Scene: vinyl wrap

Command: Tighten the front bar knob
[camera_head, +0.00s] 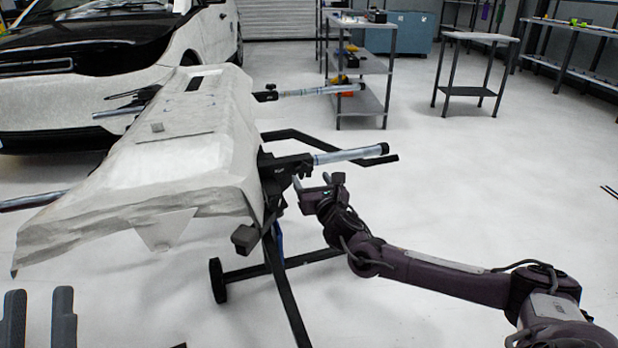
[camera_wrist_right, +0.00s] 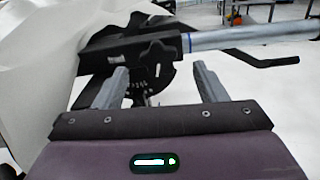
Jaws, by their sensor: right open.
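The front bar (camera_head: 345,154) is a grey tube with a black end cap, held in a black bracket (camera_head: 284,164) on the stand. My right gripper (camera_head: 311,181) is open just below the bar. In its wrist view, the fingers (camera_wrist_right: 160,72) are apart, with the knob beyond and between their tips; I see no contact. The knob is hard to make out in the head view. My left gripper (camera_head: 38,300) shows two separated fingers at the bottom left, empty.
A pale wrapped panel (camera_head: 185,130) lies on the stand, left of the bracket. A second bar (camera_head: 310,91) is farther back. Stand legs (camera_head: 283,285) reach down near my right arm.

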